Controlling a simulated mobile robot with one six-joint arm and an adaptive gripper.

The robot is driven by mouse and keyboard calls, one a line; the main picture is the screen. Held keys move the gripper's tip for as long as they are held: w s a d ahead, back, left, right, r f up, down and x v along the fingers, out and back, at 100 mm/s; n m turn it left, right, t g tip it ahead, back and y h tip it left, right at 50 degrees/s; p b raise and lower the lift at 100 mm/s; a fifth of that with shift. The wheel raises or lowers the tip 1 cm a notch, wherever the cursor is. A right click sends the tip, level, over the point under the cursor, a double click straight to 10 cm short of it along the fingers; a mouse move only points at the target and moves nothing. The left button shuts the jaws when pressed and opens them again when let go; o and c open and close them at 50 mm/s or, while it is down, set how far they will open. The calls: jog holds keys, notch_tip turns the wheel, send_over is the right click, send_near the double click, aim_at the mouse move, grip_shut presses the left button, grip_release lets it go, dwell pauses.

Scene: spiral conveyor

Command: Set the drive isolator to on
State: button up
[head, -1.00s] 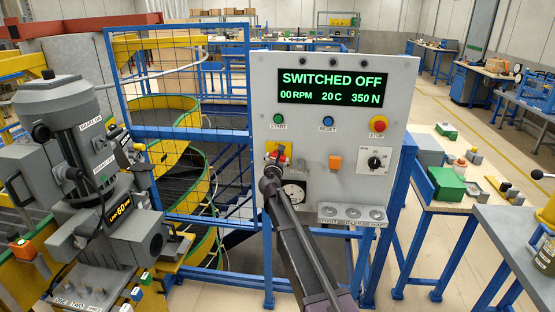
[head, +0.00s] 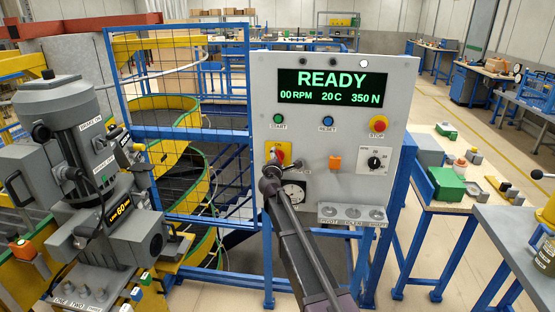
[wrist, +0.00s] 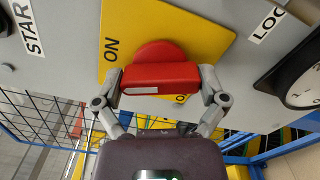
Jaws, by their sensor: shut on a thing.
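The drive isolator is a red rotary handle on a yellow plate (wrist: 195,40) in the wrist view. My gripper (wrist: 163,88) has its two fingers around the ends of the red handle (wrist: 160,76) and is shut on it. A white mark shows on the left part of the handle, below the "ON" label. Another label lies partly hidden below the handle. In the head view my gripper (head: 272,166) covers part of the yellow plate (head: 286,150). The panel display (head: 332,87) reads READY, 00 RPM, 20 C, 350 N.
The grey panel (head: 400,95) carries a green start button (head: 278,119), a blue reset button (head: 327,119), a red stop button (head: 377,124) and a round dial (head: 294,190). A blue mesh guard (head: 180,132) stands to the left.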

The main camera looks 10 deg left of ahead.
jog(key=shift+m, duration=2.3)
jog(key=o, duration=0.8)
jog(key=s, duration=1.2)
jog(key=shift+a, duration=0.2)
